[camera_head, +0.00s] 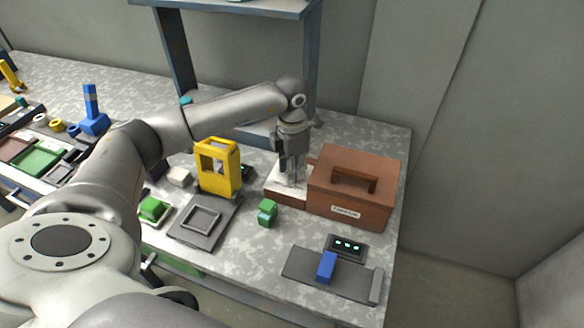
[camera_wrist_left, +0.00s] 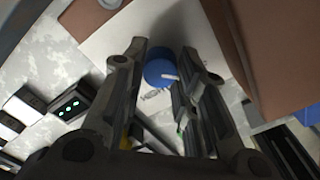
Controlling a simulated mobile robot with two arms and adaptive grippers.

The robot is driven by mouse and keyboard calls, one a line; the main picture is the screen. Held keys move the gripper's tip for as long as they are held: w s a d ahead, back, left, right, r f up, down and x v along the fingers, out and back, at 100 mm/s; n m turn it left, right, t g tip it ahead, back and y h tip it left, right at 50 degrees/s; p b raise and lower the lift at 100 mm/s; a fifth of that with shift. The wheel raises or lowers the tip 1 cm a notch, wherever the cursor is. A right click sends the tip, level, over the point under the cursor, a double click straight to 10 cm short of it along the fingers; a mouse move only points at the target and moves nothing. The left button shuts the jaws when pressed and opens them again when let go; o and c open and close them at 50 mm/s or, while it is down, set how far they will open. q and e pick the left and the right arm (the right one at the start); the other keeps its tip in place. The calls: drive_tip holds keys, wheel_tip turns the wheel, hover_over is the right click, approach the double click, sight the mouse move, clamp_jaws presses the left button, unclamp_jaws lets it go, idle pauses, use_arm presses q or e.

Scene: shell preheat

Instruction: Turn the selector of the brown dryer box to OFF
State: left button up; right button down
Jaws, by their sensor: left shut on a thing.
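The brown dryer box (camera_head: 343,206), with a handle on its lid and a label on its front, stands at the right of the bench. A low white-topped panel (camera_head: 272,180) adjoins its left side. In the left wrist view the selector, a round blue knob (camera_wrist_left: 157,73) with a white pointer, sits on this white panel (camera_wrist_left: 103,48). My left gripper (camera_head: 292,180) points down over the panel. In the wrist view its fingers (camera_wrist_left: 162,60) stand on both sides of the knob, shut on it. The knob is hidden in the head view, and I cannot read its markings. My right gripper is out of view.
A green block (camera_head: 267,212) and a yellow frame (camera_head: 218,167) stand left of the panel. In front are a grey plate with a blue block (camera_head: 327,267) and a small display (camera_head: 347,246) with green lights. A blue-grey shelf post (camera_head: 178,55) rises behind.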

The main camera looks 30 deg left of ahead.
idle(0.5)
use_arm(q)
drive_tip(key=o, duration=1.1)
wheel_tip(320, 180, up, 12)
